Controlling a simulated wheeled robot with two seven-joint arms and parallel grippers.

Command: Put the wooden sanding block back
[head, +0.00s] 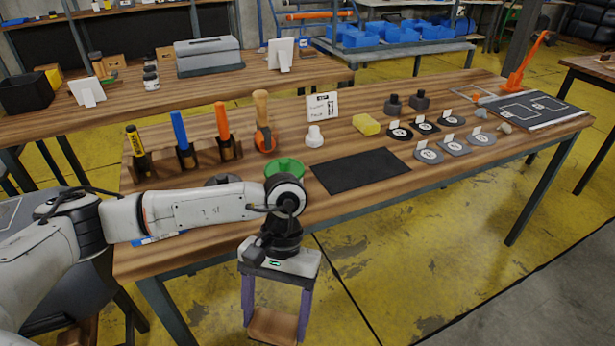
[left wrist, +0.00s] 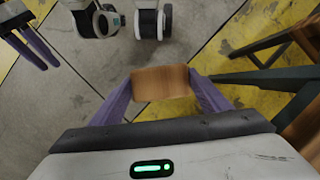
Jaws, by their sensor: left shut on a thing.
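My left gripper (head: 275,318) is shut on the wooden sanding block (head: 272,326), a plain brown block between its two purple fingers. It points down in front of the workbench (head: 205,240), with the block below the tabletop level and over the floor. In the left wrist view the block (left wrist: 160,84) sits between the fingertips, clear of the bench leg at right. My right gripper (left wrist: 35,45) shows at the top left of the left wrist view, its purple fingers apart with nothing seen between them. It is not in the head view.
The black mat (head: 360,172) is bare. The bench's front edge lies behind my gripper.

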